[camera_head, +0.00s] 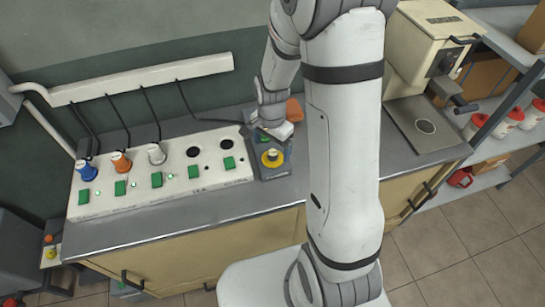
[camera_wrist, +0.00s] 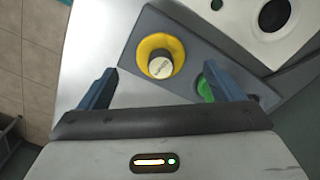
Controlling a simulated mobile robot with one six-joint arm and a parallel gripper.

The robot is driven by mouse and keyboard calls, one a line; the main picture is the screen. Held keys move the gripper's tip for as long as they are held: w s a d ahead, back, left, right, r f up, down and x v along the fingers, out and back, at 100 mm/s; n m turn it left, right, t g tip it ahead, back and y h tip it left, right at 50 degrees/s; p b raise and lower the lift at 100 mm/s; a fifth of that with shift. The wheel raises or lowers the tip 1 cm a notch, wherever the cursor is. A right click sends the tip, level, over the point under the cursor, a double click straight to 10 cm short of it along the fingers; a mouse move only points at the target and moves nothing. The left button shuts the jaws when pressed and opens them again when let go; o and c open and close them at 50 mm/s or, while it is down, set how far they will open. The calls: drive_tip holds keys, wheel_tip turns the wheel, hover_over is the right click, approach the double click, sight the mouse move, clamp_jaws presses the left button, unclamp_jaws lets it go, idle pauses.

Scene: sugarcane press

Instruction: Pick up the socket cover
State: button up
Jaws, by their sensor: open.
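A yellow round piece (camera_head: 272,158) with a pale cap sits on a dark grey holder (camera_head: 284,172) at the right end of the socket strip. It looks like the socket cover, but I cannot be sure. In the wrist view the yellow piece (camera_wrist: 147,46) and its pale labelled cap (camera_wrist: 161,67) lie ahead of and between my fingertips. My gripper (camera_wrist: 160,75) is open and empty, with its two blue fingers spread apart. In the head view my gripper (camera_head: 277,133) is above the holder. A green round piece (camera_wrist: 206,90) is partly hidden by my right finger.
The white socket strip (camera_head: 170,176) has blue, orange and white plugs, green switches and two dark open sockets. An orange object (camera_head: 294,110) stands behind my gripper. A cream machine (camera_head: 425,45) is on the right of the counter. The counter's front strip (camera_head: 180,225) is clear.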

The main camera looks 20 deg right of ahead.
sight(272, 153)
drive_tip(key=shift+f+p, duration=0.35)
drive_tip(key=shift+f, duration=1.95)
drive_tip(key=shift+w, duration=0.1)
drive_tip(key=c, duration=1.1)
